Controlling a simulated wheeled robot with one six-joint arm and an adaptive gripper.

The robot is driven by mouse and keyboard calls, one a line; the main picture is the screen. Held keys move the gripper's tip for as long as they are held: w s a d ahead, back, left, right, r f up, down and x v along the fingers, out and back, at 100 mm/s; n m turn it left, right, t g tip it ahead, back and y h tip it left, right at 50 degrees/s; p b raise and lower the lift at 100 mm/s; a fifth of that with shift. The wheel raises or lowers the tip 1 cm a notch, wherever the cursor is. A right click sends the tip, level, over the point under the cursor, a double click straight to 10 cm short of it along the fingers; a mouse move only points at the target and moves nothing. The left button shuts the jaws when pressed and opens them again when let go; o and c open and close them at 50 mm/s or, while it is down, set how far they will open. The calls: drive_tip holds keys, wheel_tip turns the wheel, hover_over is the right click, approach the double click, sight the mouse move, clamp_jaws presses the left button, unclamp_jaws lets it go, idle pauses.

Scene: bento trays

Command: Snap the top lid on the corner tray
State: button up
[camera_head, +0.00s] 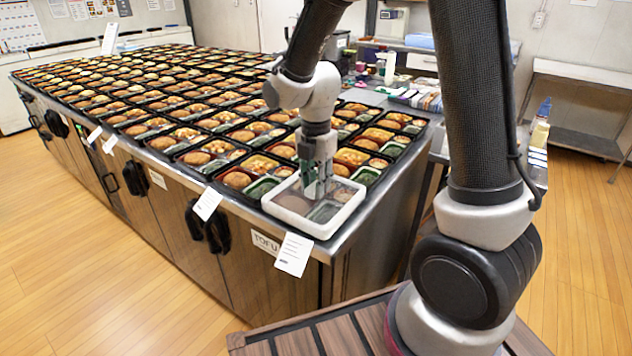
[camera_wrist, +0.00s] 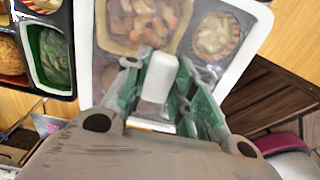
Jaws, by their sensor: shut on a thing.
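The top lid (camera_head: 292,222) is clear with a thick white rim and lies over the tray at the near corner of the counter. Food and compartments of the corner tray show through it in both views; the tray's own rim is hidden. My gripper (camera_head: 318,188) points down onto the lid. In the wrist view, my gripper's green fingers (camera_wrist: 160,92) are shut on the lid's white upright knob (camera_wrist: 159,77), and the lid (camera_wrist: 86,45) fills the upper middle. I cannot tell whether the lid's rim is fully seated on the tray.
Many open black bento trays (camera_head: 190,110) cover the steel counter (camera_head: 385,200) behind and left of the lid, close beside it. Paper tags (camera_head: 293,254) hang on the counter's front edge. A side bench with small items (camera_head: 415,95) stands behind at the right.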

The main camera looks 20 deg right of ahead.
drive_tip(key=o, duration=1)
drive_tip(key=shift+o, duration=0.3)
drive_tip(key=o, duration=0.5)
drive_tip(key=shift+r, duration=4)
